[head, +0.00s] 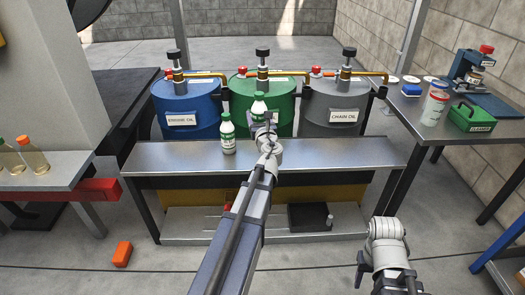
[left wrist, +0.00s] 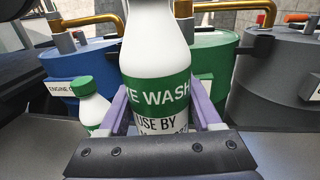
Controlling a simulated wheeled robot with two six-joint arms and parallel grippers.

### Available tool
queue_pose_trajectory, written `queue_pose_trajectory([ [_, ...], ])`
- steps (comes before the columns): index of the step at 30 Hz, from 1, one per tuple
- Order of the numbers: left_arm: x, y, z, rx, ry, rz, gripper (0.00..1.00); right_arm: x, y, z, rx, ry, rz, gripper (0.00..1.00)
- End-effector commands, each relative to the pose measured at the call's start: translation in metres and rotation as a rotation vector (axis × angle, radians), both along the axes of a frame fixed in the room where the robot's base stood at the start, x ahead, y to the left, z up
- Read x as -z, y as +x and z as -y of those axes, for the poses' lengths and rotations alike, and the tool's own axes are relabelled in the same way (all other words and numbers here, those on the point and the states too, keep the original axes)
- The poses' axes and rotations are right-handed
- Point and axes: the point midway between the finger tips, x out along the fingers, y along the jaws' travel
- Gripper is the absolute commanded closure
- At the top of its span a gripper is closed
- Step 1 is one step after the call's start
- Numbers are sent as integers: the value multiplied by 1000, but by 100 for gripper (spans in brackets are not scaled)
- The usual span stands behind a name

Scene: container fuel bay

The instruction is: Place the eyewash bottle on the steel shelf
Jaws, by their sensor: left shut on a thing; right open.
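The eyewash bottle (left wrist: 155,50) is white with a green band reading "E WASH" and "USE BY". My left gripper (head: 262,124) is shut on it, and both fingers flank it in the left wrist view. In the head view the held bottle (head: 259,105) shows its green cap above the gripper, over the back of the steel shelf (head: 335,152). Its base is hidden, so I cannot tell whether it touches the steel. A second green-capped white bottle (head: 228,134) stands upright on the shelf, left of the gripper. My right gripper (head: 392,284) is open and empty at the lower right.
Blue (head: 187,108), green (head: 284,100) and grey (head: 335,107) drums with pumps stand behind the shelf. A right-hand bench holds a green box (head: 470,117) and a white-and-red container (head: 435,103). Amber bottles (head: 32,155) stand at the left. The shelf's right part is clear.

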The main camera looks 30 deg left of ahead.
Motion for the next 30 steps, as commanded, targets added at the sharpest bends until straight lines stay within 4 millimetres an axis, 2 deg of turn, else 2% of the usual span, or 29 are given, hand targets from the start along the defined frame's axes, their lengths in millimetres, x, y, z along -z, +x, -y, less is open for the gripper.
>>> queue_pose_trajectory([
  [9, 49, 0, 0, 1, 0, 0, 100, 49, 0, 0, 8, 0, 2, 50],
  [12, 60, 0, 0, 1, 0, 0, 100, 60, 0, 0, 10, 0, 2, 50],
  [20, 63, 0, 0, 1, 0, 0, 100, 63, 0, 0, 9, 1, 3, 50],
  [30, 99, 0, 0, 1, 0, 0, 100, 99, 1, 0, 9, 1, 5, 50],
])
